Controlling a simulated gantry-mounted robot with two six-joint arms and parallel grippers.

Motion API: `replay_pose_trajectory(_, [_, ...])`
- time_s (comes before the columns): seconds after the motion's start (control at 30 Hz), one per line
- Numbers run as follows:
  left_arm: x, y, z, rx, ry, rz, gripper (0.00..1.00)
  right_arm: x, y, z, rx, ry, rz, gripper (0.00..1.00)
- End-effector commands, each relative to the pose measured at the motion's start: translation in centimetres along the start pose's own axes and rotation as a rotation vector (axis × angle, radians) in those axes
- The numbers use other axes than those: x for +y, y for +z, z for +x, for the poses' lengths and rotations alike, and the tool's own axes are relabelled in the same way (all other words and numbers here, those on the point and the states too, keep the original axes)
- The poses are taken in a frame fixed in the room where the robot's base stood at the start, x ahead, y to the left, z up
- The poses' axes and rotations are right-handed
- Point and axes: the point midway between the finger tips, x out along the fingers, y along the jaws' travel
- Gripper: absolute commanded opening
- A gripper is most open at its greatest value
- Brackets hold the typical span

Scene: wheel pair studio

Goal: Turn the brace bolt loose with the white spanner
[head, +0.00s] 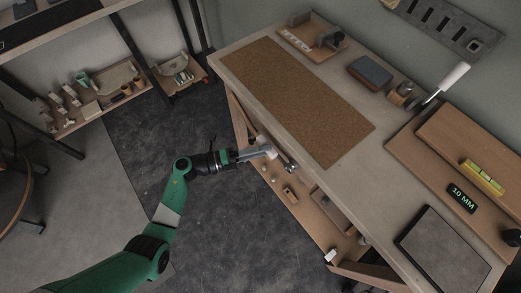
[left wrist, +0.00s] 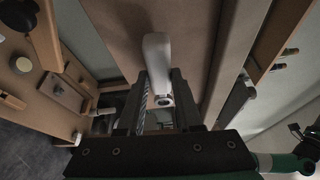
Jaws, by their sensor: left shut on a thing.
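My left gripper (head: 262,153) is beside the long front side of the workbench, just below its top edge. It is shut on the white spanner (head: 271,152). In the left wrist view, the spanner's pale, rounded body (left wrist: 157,52) reaches out past the fingertips (left wrist: 160,88), with a small ring-like part between the fingers. A small metallic part (head: 291,168) shows by the bench front, just right of the spanner; I cannot tell if it is the brace bolt. I cannot see whether the spanner touches a bolt. My right gripper is not in view.
The workbench (head: 238,62) carries a brown cork mat (head: 300,100), a white-handled tool (head: 453,78), a 10 MM sign (head: 462,198) and a yellow level (head: 482,177). A lower wooden shelf (head: 318,222) holds small parts. The dark floor mat (head: 140,130) is mostly clear.

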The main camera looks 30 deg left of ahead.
Motion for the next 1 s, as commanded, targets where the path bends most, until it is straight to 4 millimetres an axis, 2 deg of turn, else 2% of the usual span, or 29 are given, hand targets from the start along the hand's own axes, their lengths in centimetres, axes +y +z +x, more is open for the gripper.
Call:
replay_pose_trajectory(0.2, [0.0,0.3,0.7,0.0,-0.001,0.001,0.0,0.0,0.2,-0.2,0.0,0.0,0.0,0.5])
replay_pose_trajectory(0.8, [0.0,0.3,0.8,0.0,-0.001,-0.001,0.0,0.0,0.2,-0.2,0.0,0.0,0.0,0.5])
replay_pose_trajectory(1.0, [1.2,0.2,0.9,0.0,-0.033,-0.081,0.0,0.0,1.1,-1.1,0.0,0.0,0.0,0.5])
